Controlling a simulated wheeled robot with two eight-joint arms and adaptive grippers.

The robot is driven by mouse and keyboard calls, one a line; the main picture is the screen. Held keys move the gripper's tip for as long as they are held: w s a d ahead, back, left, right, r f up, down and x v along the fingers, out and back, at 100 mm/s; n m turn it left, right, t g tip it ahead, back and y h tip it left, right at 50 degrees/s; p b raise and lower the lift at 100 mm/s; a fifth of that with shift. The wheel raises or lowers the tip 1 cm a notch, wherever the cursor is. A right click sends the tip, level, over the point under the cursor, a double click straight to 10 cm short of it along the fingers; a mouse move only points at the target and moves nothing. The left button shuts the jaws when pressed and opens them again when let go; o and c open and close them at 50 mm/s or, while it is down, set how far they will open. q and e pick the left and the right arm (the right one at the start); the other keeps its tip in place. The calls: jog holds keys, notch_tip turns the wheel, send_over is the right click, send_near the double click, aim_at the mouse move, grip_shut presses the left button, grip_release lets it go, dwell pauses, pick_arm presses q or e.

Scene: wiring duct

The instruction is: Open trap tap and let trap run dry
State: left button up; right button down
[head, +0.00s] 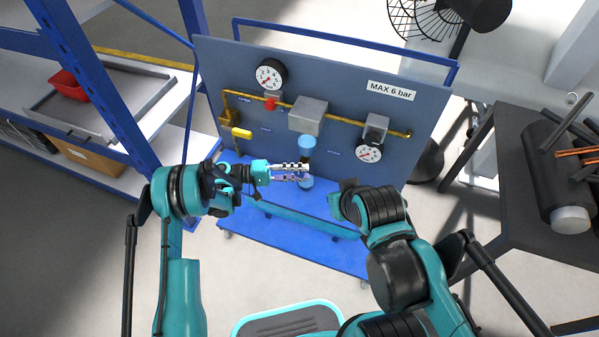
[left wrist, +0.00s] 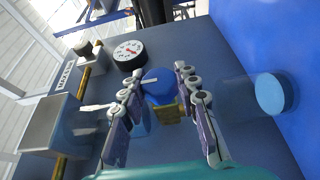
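A blue knob with a white line (left wrist: 158,82), seemingly the trap tap, sits on a brass fitting (left wrist: 168,112) in the left wrist view. My left gripper (left wrist: 160,98) is open, with one finger on each side of the knob; I cannot tell whether they touch it. In the head view my left gripper (head: 306,172) is in front of the panel, just below the blue trap bowl (head: 306,145), and hides the knob. A light blue cup (head: 306,183) shows behind and below the fingers, also in the left wrist view (left wrist: 270,93). My right gripper (head: 345,200) is right of these; its fingers are unclear.
The grey panel (head: 335,85) carries two gauges (head: 270,75) (head: 370,152), a grey box (head: 308,116), a red valve (head: 270,103) and a yellow handle (head: 241,133). A blue base (head: 270,232) lies below. A dark table (head: 500,205) stands at the right, a shelf (head: 90,115) at the left.

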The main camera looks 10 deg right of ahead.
pick_arm(q)
jog(key=shift+y, duration=0.3)
jog(key=shift+r+m+t+y+p, duration=0.2)
jog(key=shift+m+t+y+p, duration=0.3)
jog(key=shift+y+p, duration=0.7)
jog(key=m+t+y+p, duration=0.1)
jog(key=y+p, duration=0.1)
jog(key=y, duration=0.1)
jog(key=shift+s+t+y, duration=0.1)
jog(key=shift+t+y, duration=0.2)
jog(key=shift+y, duration=0.1)
jog(key=m+t+y+p, duration=0.1)
jog(key=y, duration=0.2)
jog(key=shift+f+t, duration=0.1)
jog(key=shift+t, duration=0.3)
jog(key=shift+f+m+t+y+p, duration=0.1)
jog(key=shift+m+t+y+p, duration=0.35)
jog(key=shift+t+y, duration=0.95)
jog(key=shift+g+y, duration=0.4)
jog(key=shift+y, duration=0.1)
jog(key=o, duration=1.2)
